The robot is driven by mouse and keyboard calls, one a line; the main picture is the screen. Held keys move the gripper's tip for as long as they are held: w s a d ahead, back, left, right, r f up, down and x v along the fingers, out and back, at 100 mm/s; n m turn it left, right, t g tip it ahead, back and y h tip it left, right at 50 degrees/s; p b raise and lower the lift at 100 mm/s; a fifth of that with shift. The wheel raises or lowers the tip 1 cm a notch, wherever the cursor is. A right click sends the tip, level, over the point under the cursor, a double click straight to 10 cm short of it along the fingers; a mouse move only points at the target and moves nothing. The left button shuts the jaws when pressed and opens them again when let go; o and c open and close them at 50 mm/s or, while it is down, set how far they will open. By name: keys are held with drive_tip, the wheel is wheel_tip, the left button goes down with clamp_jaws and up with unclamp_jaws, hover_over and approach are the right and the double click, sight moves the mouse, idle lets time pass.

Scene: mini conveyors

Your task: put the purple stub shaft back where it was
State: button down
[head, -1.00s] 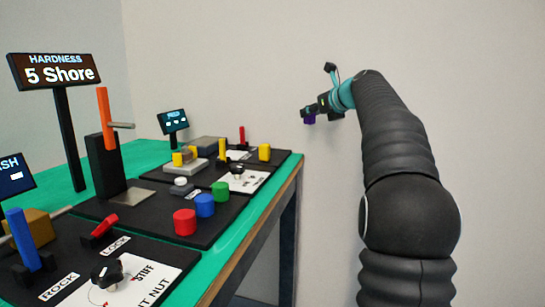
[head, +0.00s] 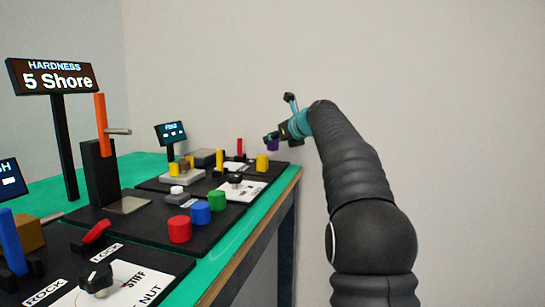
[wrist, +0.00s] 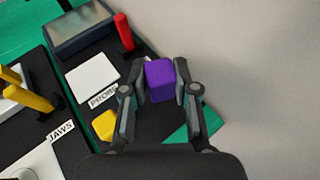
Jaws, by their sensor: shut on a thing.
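The purple stub shaft (wrist: 160,80) is held between the two fingers of my gripper (wrist: 161,82), in the middle of the wrist view. It looks like a short purple block. In the head view the purple stub shaft (head: 272,144) shows small under my gripper (head: 276,137), in front of the wall near the far end of the table. In the wrist view it overlaps the edge of a black board, with the yellow piece (wrist: 105,124) to its lower left. I cannot tell how high it is above the board.
A red lever (wrist: 125,32) and a white plate (wrist: 93,77) lie left of my gripper. Nearer on the green table (head: 232,237) stand red (head: 179,229), blue (head: 201,212) and green (head: 217,201) cylinders and an orange lever (head: 101,122). Right of the table is open.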

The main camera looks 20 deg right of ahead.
drive_tip(key=shift+w+a+f, duration=0.2)
drive_tip(key=shift+a+f, duration=0.05)
drive_tip(key=shift+f, duration=0.1)
drive_tip(key=shift+f+b, duration=1.05)
drive_tip(key=shift+f, duration=0.75)
drive_tip(key=shift+f, duration=0.15)
drive_tip(key=c, duration=0.9)
unclamp_jaws()
drive_tip(key=shift+s+d+r, duration=0.15)
drive_tip(key=shift+s+r, duration=0.1)
drive_tip(key=v, duration=1.1)
drive_tip(key=shift+s, duration=0.25)
